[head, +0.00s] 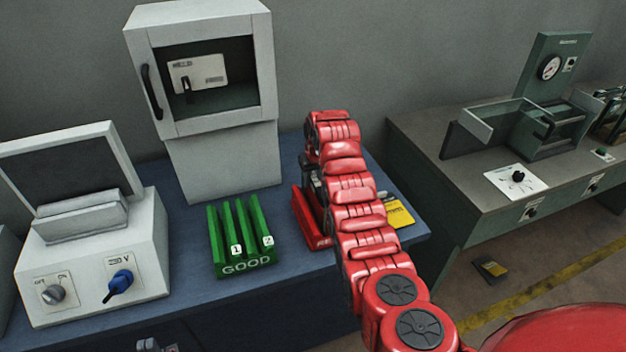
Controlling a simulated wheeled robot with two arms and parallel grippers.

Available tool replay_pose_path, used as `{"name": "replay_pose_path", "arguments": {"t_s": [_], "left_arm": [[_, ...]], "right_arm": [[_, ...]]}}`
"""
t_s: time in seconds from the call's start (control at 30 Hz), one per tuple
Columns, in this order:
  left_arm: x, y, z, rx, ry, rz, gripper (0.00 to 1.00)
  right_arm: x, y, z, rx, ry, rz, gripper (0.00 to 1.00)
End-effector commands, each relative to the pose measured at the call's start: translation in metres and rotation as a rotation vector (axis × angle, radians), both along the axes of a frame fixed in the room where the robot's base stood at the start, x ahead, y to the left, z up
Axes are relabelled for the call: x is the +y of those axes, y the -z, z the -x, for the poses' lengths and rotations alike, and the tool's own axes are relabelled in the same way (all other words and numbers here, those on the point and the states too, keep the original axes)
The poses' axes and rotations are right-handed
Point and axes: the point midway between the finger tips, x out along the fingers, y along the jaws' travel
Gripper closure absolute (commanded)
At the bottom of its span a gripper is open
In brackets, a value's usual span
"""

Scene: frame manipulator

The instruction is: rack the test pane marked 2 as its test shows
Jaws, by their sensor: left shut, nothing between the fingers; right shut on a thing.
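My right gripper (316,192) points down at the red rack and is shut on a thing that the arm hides. My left gripper (155,346) is shut and empty at the bottom edge, partly cut off.
A grey box with a knob and blue switch (121,282) stands left. A tall pale cabinet (200,160) with a window stands behind the green rack. A yellow card (398,215) lies right of my arm. A green bench (440,170) with a gauge stands right, across a gap.

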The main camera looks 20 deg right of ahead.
Motion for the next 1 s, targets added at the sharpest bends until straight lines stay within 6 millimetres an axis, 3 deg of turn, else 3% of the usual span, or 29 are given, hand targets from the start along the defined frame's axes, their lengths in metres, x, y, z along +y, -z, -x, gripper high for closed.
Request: {"name": "replay_pose_path", "arguments": {"t_s": [0.2, 0.23, 0.4, 0.77, 1.0], "left_arm": [[0.0, 0.0, 0.0, 0.0, 0.0, 0.0, 1.0], [0.0, 0.0, 0.0, 0.0, 0.0, 0.0, 1.0], [0.0, 0.0, 0.0, 0.0, 0.0, 0.0, 1.0], [0.0, 0.002, 0.0, 0.0, 0.0, 0.0, 1.0], [0.0, 0.02, 0.0, 0.0, 0.0, 0.0, 1.0]], "right_arm": [[0.0, 0.0, 0.0, 0.0, 0.0, 0.0, 1.0], [0.0, 0.0, 0.0, 0.0, 0.0, 0.0, 0.67], [0.0, 0.001, 0.0, 0.001, 0.0, 0.0, 0.38], [0.0, -0.001, 0.001, -0.001, 0.0, 0.0, 0.38], [-0.001, -0.033, 0.01, -0.008, 0.0, 0.001, 0.38]]}}
